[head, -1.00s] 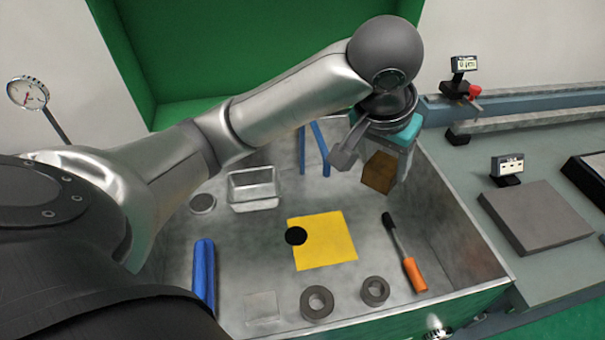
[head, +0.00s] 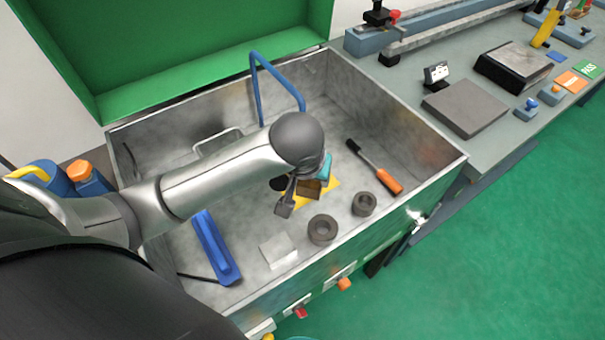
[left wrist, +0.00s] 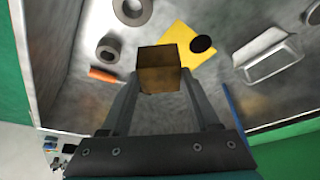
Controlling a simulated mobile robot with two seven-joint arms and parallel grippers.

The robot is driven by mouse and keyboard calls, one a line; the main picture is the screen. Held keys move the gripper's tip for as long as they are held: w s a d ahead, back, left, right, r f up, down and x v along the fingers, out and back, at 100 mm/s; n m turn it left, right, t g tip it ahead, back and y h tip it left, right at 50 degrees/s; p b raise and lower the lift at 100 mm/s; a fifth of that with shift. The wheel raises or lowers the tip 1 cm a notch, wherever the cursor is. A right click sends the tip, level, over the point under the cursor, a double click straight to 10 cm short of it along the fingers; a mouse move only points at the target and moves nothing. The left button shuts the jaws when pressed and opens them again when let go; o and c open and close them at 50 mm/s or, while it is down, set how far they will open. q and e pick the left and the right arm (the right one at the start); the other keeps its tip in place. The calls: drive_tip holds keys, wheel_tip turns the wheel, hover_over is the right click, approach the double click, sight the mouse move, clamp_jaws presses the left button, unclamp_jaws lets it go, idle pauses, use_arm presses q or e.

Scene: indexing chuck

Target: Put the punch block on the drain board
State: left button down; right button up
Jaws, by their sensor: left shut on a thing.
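The punch block appears to be the brown block (head: 309,188). My left gripper (head: 303,192) is shut on it above the floor of the grey metal tub (head: 450,165). In the left wrist view the block (left wrist: 160,72) sits between the two finger ends, apart from the tub floor. In the head view it partly covers a yellow square (head: 326,193). I cannot tell for certain which thing is the drain board; a flat grey slab (head: 466,108) lies on the bench to the right. My right gripper is not in view.
In the tub are two dark rings (head: 322,229) (head: 364,204), an orange-handled tool (head: 386,180), a blue bar (head: 217,248) and a pale square plate (head: 279,251). The tub walls stand around the gripper. A blue bent tube (head: 281,62) rises at the back.

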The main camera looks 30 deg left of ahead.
use_arm(q)
drive_tip(key=s+a+f+p, duration=0.1)
drive_tip(key=s+a+f, duration=0.2)
drive_tip(key=s+f, duration=0.35)
drive_tip(key=w+a+f+b, duration=0.1)
drive_tip(key=w+a+b, duration=0.1)
drive_tip(key=w, duration=0.7)
drive_tip(key=w+a+f+b, duration=0.1)
drive_tip(key=w+a, duration=0.1)
drive_tip(key=w, duration=0.7)
drive_tip(key=shift+n, duration=0.3)
drive_tip(key=shift+s+f+b, duration=0.2)
drive_tip(key=shift+f+b, duration=0.85)
drive_tip(key=shift+f, duration=1.55)
drive_tip(key=shift+f, duration=0.2)
drive_tip(key=shift+c, duration=0.6)
unclamp_jaws()
drive_tip(key=shift+s, duration=0.15)
